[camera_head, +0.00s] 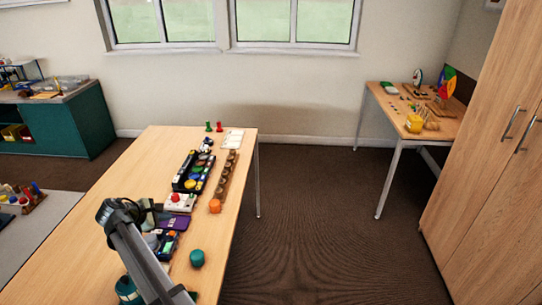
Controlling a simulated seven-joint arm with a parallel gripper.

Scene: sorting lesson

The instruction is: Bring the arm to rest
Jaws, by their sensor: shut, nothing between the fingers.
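My arm reaches up from the bottom edge over the left part of the wooden table (112,190). My gripper (148,208) is a small dark shape at the arm's far end, above the table. It is shut, with nothing seen in it. The fingertips are too small and dark to make out clearly. The arm hides part of the tabletop and some things beside it.
Along the table's right side are a black tray of coloured pieces (179,184), a wooden row (228,172), an orange piece (215,206) and a teal piece (197,258). Red and green pegs (213,127) stand farther back. The tabletop's left side is clear.

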